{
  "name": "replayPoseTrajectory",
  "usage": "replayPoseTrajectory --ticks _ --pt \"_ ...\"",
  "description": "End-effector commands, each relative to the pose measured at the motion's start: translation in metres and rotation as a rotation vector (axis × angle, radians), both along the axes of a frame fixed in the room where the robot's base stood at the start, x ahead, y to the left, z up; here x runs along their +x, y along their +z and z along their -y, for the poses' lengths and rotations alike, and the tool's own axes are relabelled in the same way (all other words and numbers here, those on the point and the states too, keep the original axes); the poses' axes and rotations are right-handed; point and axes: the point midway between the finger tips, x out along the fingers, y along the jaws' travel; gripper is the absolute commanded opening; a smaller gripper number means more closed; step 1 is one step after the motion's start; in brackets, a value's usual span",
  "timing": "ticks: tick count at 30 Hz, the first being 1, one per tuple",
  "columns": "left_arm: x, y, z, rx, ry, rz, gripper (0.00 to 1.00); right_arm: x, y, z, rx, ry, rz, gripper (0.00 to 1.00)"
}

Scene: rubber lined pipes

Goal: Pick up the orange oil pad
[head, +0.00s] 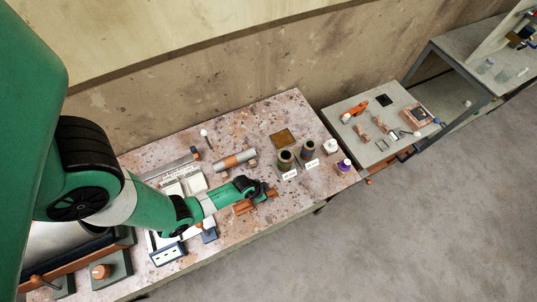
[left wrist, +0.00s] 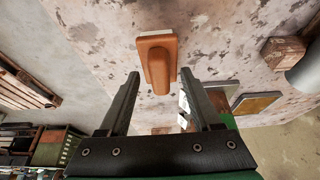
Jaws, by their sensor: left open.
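The orange oil pad is an orange block with a raised rounded grip and a pale edge; it shows in the left wrist view (left wrist: 158,62), lying on the speckled table top. In the head view, part of the orange pad (head: 243,208) shows beside and below my gripper, which hides some of it. My left gripper (head: 266,191) is open and empty. In the left wrist view its two fingers (left wrist: 160,76) stand apart to either side of the pad's near end, and I see no contact. My right gripper is not in view.
A grey pipe with an orange band (head: 235,160) lies behind the gripper. White trays (head: 190,183) lie left. A second table (head: 395,100) stands beyond.

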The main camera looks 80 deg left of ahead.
Motion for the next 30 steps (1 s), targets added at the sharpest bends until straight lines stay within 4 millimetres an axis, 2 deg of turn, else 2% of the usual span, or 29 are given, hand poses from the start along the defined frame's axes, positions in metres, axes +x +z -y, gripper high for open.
replayPoseTrajectory --ticks 2,3,13,25,30 --pt "0.000 0.001 0.000 0.000 0.000 0.000 0.65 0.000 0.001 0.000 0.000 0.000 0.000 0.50" --pt "0.000 0.001 0.000 0.000 0.000 0.000 0.61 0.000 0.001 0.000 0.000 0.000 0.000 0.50" --pt "0.000 0.001 0.000 0.000 0.000 0.000 0.02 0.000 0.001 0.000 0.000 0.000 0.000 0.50" --pt "0.000 0.002 0.000 0.000 0.000 0.001 0.00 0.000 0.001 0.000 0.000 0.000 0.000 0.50" --pt "0.001 0.012 0.000 0.002 -0.001 0.003 0.00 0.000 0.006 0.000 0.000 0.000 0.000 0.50"
